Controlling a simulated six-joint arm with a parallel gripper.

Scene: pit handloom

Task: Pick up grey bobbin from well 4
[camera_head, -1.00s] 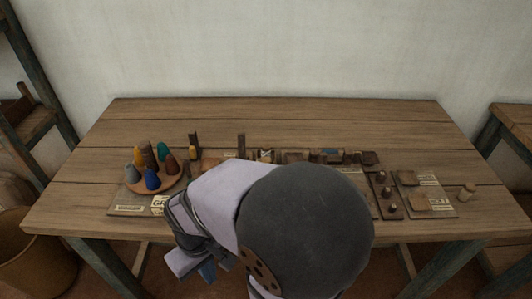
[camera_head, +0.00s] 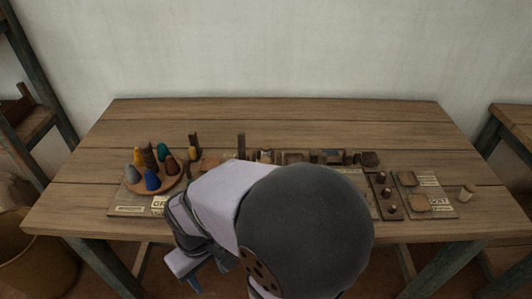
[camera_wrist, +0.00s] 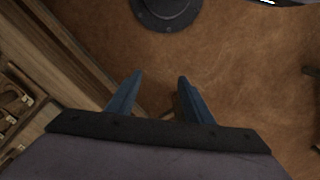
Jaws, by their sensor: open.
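A grey cone-shaped piece (camera_head: 132,174) stands at the left front of a round orange-brown tray (camera_head: 169,191) on the left of the table. I cannot tell whether it is the grey bobbin, and no well number is readable. My gripper (camera_wrist: 160,79) is open, with two blue fingers apart and nothing between them in the wrist view. In the head view my arm hangs over the table's front middle, with the gripper near the front edge, right of the tray and apart from it. My arm hides the middle of the table.
Yellow, teal, brown, red and blue pieces crowd the tray. A dark block with light pegs (camera_head: 386,191) and labelled boards lie on the right. A dark round object (camera_wrist: 166,9) lies beyond my fingers. The table's back is clear.

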